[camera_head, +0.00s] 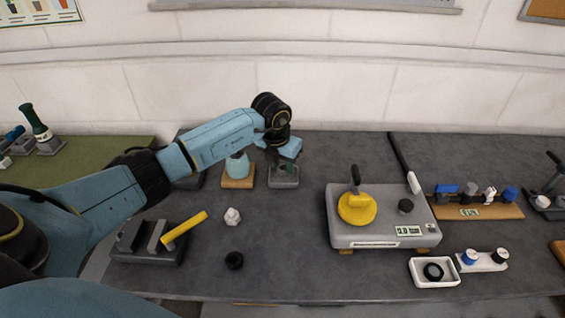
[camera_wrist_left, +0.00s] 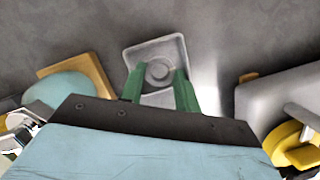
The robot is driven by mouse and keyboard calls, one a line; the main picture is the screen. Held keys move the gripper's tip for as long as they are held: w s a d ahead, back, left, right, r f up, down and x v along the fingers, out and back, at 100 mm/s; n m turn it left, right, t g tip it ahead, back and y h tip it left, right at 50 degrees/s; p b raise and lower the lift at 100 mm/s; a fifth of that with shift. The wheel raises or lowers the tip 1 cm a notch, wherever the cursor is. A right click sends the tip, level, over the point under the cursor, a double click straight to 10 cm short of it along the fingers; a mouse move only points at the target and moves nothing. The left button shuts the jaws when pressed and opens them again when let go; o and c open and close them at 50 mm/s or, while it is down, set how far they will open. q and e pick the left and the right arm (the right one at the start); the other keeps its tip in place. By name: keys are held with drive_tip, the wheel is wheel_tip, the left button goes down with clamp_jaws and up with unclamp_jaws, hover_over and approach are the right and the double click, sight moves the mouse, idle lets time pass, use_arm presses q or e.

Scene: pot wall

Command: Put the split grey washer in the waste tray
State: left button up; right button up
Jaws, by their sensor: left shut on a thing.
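My left gripper (camera_head: 284,168) points down at a small grey dish-like block (camera_head: 284,183) at the back middle of the table. In the left wrist view its green fingers (camera_wrist_left: 160,84) stand on either side of a round grey ring-like piece (camera_wrist_left: 158,72) on that block and are shut on it. This looks like the grey washer; its split cannot be made out. The white tray looks like the waste tray. My right gripper is not in view.
A grey scale-like unit (camera_head: 375,226) with a yellow disc (camera_head: 357,208) stands right of centre. A bottle on a wooden base (camera_head: 238,182) is close left of the gripper. A black ring (camera_head: 234,260), a white nut-like piece (camera_head: 233,216) and a yellow-handled block (camera_head: 150,256) lie at the front left.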

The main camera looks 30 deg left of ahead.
use_arm(q)
drive_tip(key=shift+f+b, duration=0.95)
drive_tip(key=shift+f, duration=0.45)
drive_tip(key=o, duration=1)
drive_tip(key=c, duration=0.3)
drive_tip(key=shift+r, duration=0.1)
wheel_tip(320, 180, up, 7)
drive_tip(key=p, duration=0.5)
